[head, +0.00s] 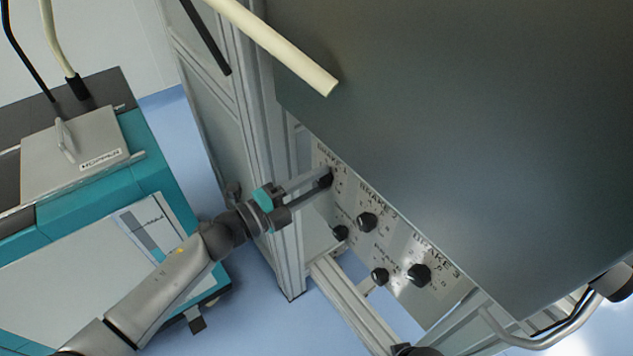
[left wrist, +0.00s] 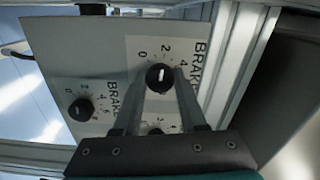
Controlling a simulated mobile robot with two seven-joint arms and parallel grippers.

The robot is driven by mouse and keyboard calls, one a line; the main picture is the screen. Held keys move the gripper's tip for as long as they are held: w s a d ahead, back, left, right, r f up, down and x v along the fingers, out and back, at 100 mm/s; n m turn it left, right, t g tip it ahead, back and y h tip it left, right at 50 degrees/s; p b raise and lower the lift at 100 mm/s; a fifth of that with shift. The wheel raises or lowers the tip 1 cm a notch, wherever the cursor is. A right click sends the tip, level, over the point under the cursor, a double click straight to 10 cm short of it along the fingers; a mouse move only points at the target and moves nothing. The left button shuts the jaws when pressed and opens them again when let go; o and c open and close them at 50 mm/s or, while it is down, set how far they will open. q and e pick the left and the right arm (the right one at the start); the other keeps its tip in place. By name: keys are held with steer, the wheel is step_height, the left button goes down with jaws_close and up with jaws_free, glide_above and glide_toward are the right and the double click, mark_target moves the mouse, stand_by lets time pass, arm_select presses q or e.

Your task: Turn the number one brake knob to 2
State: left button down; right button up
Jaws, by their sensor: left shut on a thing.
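The number one brake knob (head: 325,181) is a round black knob on the pale control panel, at the panel's upper left end in the head view. In the left wrist view the knob (left wrist: 157,80) has a white pointer line that points up, roughly at the 2. The numbers 0, 2 and 4 show around it. My left gripper (head: 321,183) reaches in from the left and is shut on the knob. In the left wrist view its two fingers (left wrist: 160,84) stand on either side of the knob. My right gripper is not in view.
More black knobs sit along the panel: the brake 2 knob (head: 367,222), the brake 3 knob (head: 419,275) and smaller ones. A large dark sheet (head: 470,130) overhangs the panel. An aluminium post (head: 287,250) stands close to my gripper. A teal-and-grey machine (head: 95,185) is at left.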

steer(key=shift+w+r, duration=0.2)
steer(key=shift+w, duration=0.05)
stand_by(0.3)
arm_select(q)
steer(key=shift+c, duration=2.3)
jaws_free()
steer(key=shift+s+a, duration=0.3)
steer(key=shift+a, duration=0.15)
steer(key=p+v, duration=0.2)
steer(key=v, duration=1.2)
steer(key=shift+p, duration=0.3)
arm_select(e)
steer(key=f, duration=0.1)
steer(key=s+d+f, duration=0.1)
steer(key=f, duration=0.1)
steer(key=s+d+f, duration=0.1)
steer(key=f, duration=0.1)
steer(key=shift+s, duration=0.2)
arm_select(q)
steer(key=shift+a, duration=0.1)
